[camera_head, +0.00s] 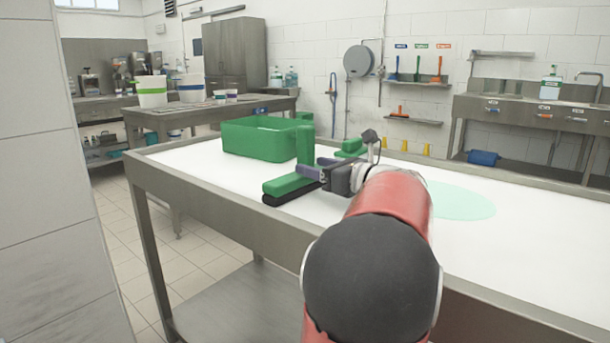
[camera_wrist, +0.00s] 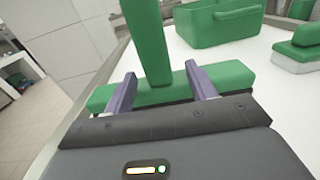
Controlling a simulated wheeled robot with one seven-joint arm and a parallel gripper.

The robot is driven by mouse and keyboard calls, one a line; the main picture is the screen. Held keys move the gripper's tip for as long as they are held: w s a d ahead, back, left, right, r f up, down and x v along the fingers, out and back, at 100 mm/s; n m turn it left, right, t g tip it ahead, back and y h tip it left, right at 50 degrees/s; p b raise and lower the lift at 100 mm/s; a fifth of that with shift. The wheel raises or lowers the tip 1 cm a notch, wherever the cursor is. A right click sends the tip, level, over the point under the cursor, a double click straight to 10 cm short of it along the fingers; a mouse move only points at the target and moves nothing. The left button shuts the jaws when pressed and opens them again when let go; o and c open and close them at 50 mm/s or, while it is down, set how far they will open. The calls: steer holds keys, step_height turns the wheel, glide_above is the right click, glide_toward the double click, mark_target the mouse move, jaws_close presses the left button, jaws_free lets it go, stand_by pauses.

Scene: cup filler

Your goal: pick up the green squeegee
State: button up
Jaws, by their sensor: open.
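The green squeegee (camera_head: 289,184) rests on the white table top near its left front edge. It has a long green block over a dark strip and a thick upright green handle (camera_head: 305,145). In the wrist view its handle (camera_wrist: 147,38) rises between the fingers, with the block (camera_wrist: 170,88) lying across below it. My gripper (camera_head: 318,172) is low at the squeegee, its purple fingers apart. In the wrist view my gripper (camera_wrist: 160,74) has one finger on each side of the handle. Contact with the handle cannot be made out.
A green bin (camera_head: 260,142) stands just behind the squeegee. A second green piece (camera_head: 350,147) with a pale base in the wrist view (camera_wrist: 301,47) lies to the right. A pale green patch (camera_head: 462,200) marks the table (camera_head: 530,225), which is mostly clear at right.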

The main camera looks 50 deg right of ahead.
mark_target(300, 160)
steer(key=w, duration=0.5)
steer(key=shift+w+a+r, duration=0.1)
steer(key=shift+a+r, duration=0.1)
steer(key=shift+r, duration=0.05)
steer(key=shift+c, duration=0.5)
steer(key=c, duration=1.1)
step_height(300, 160, up, 20)
steer(key=p, duration=0.5)
